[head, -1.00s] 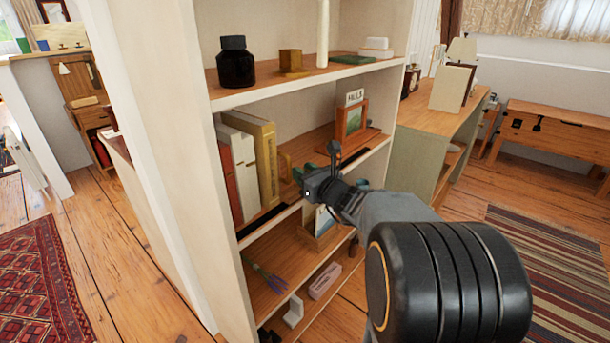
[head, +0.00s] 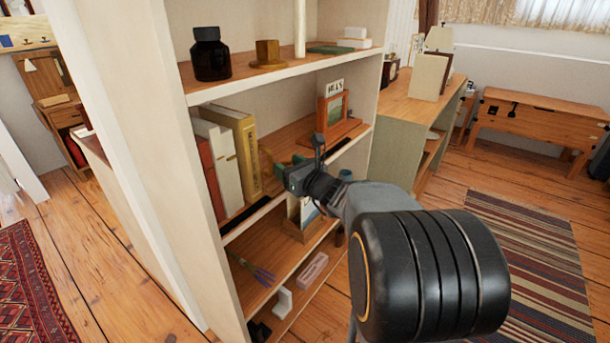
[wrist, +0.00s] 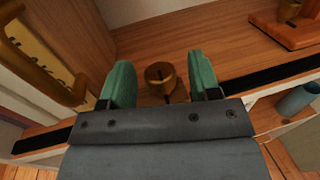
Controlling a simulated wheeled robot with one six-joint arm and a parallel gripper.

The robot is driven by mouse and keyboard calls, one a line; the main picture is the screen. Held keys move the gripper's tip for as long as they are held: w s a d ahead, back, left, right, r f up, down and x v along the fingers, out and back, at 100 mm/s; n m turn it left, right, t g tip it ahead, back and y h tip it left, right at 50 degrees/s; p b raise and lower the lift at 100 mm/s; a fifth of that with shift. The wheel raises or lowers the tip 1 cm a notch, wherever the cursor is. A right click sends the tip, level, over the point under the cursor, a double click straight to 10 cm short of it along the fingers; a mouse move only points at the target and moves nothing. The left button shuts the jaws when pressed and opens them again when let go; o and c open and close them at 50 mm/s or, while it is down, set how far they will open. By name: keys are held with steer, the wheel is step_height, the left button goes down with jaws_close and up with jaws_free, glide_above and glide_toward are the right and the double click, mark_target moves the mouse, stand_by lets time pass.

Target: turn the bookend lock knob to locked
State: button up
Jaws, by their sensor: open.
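The brass bookend lock knob (wrist: 160,74) is round with a dark slot in its top. It stands on the wooden shelf board in the wrist view. My gripper (wrist: 160,62) is open, with one green finger on each side of the knob and visible gaps between. Whether the fingers reach down to its height is hard to tell. A brass bookend (wrist: 38,55) is at the left, against a yellow book. In the head view my gripper (head: 292,165) is at the middle shelf's front edge, right of the books, and the knob is hidden there.
The yellow book (head: 247,150) and white book (head: 223,165) stand left of my gripper. A wooden picture frame (head: 333,112) is behind to the right. A blue-grey cup (wrist: 298,100) is lower right in the wrist view. A shelf (head: 290,80) is above.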

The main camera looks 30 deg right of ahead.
steer(key=p+v, duration=0.2)
steer(key=v, duration=1.1)
steer(key=shift+p, duration=0.4)
steer(key=shift+w, duration=0.1)
steer(key=s+a+r+n+g+y+p, duration=0.2)
steer(key=a+r+n+g+p, duration=0.25)
steer(key=a+n+p, duration=0.3)
steer(key=s+a+r+n+g+y+p, duration=0.2)
steer(key=a+r+n+g+p, duration=0.2)
steer(key=a+n+g+p, duration=0.35)
steer(key=s+r+n+g+h+p, duration=0.1)
steer(key=s+r+n+h+p, duration=0.1)
steer(key=r+n+p, duration=0.4)
steer(key=s+d+r+n+g+h+p, duration=0.1)
steer(key=s+r+n+h+p, duration=0.1)
steer(key=r+n+h+p, duration=0.3)
steer(key=r+n+p, duration=0.1)
steer(key=n+p, duration=0.2)
steer(key=n, duration=0.4)
steer(key=shift+s+h, duration=0.3)
steer(key=shift+s, duration=0.05)
steer(key=shift+d, duration=0.1)
